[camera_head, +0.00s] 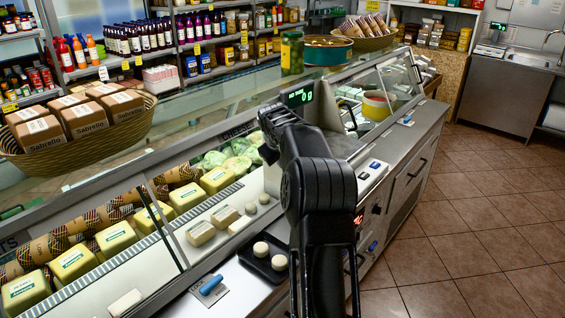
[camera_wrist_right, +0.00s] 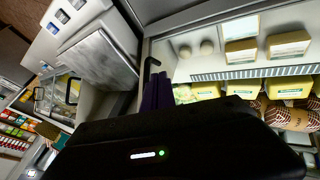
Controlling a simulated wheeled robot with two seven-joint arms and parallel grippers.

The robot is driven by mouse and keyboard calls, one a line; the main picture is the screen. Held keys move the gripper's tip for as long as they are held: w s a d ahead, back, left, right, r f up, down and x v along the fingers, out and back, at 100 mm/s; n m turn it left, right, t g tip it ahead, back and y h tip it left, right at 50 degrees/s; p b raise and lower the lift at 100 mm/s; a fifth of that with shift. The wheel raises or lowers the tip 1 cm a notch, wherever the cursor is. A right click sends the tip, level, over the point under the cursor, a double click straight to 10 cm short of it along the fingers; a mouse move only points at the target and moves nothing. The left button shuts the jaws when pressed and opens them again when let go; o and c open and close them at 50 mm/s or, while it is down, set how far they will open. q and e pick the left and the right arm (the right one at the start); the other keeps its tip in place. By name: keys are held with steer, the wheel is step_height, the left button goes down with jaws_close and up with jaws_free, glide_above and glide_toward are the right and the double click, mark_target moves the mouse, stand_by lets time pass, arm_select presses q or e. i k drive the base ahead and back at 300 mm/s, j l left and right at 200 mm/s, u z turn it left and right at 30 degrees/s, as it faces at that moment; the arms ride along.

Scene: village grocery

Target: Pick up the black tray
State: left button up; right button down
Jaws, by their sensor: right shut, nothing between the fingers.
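The small black tray (camera_head: 257,264) lies on the steel counter ledge in front of the cheese display, at the bottom middle of the head view. Two round white cheeses (camera_head: 261,249) sit on it. My right arm rises just to its right and partly covers its right edge. My right gripper (camera_wrist_right: 157,92) is shut and empty; its dark fingers show in the right wrist view, up near the display case and away from the tray. I cannot make out the tray in the right wrist view. My left gripper is in neither view.
A scale (camera_head: 298,97) with a lit display stands beyond my arm. The tiled floor (camera_head: 470,230) at right is clear.

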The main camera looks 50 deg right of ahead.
mark_target(245, 252)
steer(key=k, duration=1)
